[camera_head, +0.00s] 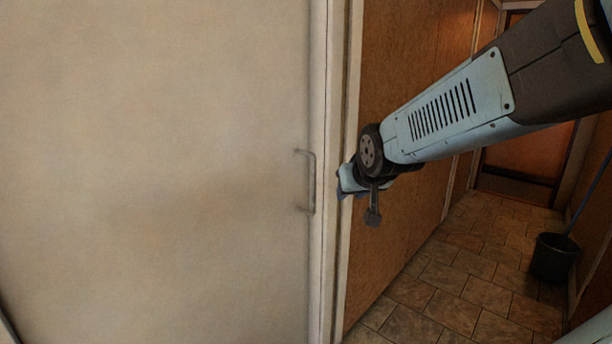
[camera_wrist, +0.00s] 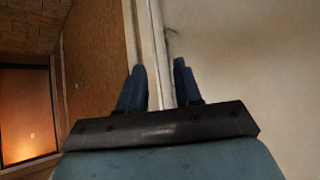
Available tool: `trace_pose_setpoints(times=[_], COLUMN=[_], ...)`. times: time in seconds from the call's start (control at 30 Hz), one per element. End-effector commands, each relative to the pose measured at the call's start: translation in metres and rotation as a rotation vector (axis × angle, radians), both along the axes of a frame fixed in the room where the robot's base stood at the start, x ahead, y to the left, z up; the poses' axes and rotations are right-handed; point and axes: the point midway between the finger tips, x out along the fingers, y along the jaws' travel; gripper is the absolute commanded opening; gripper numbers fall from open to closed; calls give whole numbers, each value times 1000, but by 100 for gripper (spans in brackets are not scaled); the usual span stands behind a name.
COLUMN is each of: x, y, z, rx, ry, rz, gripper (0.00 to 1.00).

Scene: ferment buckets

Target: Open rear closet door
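A pale closet door (camera_head: 160,170) fills the left of the head view and looks shut against its frame. Its thin metal bar handle (camera_head: 312,182) is upright near the door's right edge. My gripper (camera_head: 343,190) is just right of the handle, in front of the pale door frame, and appears apart from the handle. In the wrist view my gripper (camera_wrist: 159,68) has its two blue fingers apart with nothing held between them. The pale frame and the door (camera_wrist: 245,70) show beyond the fingers. Whether the handle lies between the fingers I cannot tell.
A brown wood panel wall (camera_head: 400,230) runs back right of the frame. A stone-tiled corridor floor (camera_head: 460,285) leads to a brown door (camera_head: 530,150) at the far end. A dark bucket (camera_head: 553,257) with a pole stands at the right wall. The mid-corridor floor is clear.

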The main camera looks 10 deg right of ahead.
Motion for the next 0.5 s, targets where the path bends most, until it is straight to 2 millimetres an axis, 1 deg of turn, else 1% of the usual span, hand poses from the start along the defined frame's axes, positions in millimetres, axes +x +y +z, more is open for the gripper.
trace_pose_setpoints(times=[0.03,0.2,0.4,0.5], x=[17,70,121,142], y=[-1,-3,-4,-3], z=[-7,-20,-38,-48], rx=[0,-1,-2,-3], ry=[-29,-171,-339,-423], rz=[0,3,9,16], gripper=[34,34,34,34])
